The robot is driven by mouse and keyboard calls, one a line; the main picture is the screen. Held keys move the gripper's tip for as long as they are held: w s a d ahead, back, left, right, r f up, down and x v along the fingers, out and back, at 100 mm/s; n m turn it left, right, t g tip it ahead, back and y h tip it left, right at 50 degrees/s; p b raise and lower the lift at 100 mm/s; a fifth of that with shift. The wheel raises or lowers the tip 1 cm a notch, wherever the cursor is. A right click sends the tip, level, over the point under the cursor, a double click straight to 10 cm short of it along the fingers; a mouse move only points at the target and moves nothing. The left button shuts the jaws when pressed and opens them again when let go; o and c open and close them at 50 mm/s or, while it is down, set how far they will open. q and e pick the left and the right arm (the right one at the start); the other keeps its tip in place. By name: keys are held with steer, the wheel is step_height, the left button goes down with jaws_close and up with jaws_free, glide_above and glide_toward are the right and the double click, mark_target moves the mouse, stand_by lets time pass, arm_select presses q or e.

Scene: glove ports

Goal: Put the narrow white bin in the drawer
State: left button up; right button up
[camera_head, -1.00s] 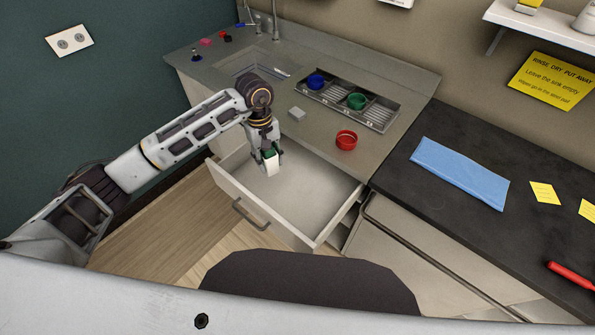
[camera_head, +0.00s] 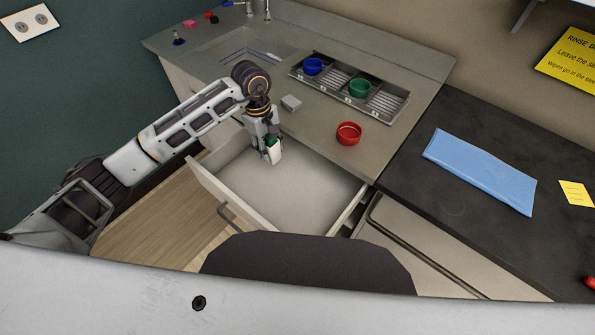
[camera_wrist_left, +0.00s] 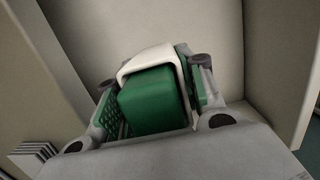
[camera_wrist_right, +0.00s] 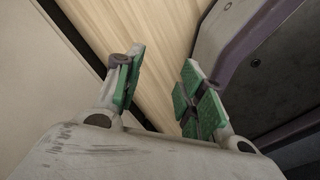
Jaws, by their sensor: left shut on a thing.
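The narrow white bin (camera_head: 277,155) is held by my left gripper (camera_head: 270,147) inside the open drawer (camera_head: 313,198), near its back left. The left wrist view shows the white bin (camera_wrist_left: 150,60) with a green block-like part between the green finger pads of my left gripper (camera_wrist_left: 152,100). The drawer floor (camera_wrist_left: 140,25) is bare beyond it. I cannot tell whether the bin touches the floor. My right gripper (camera_wrist_right: 158,90) shows in the right wrist view, open and empty, with wood flooring beyond it. It is not in the head view.
On the counter above are a red ring-shaped container (camera_head: 348,133), a small grey block (camera_head: 291,103) and a rack (camera_head: 330,90) with blue and green cups. A sink (camera_head: 235,50) lies behind. A blue cloth (camera_head: 480,170) is on the dark counter at right.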

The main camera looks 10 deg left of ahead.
steer(key=shift+d, duration=0.5)
arm_select(q)
steer(key=shift+f, duration=0.5)
step_height(320, 180, down, 4)
steer(key=shift+f, duration=0.6)
arm_select(e)
steer(key=shift+s+a, duration=0.1)
steer(key=shift+a, duration=0.55)
steer(key=shift+d, duration=0.15)
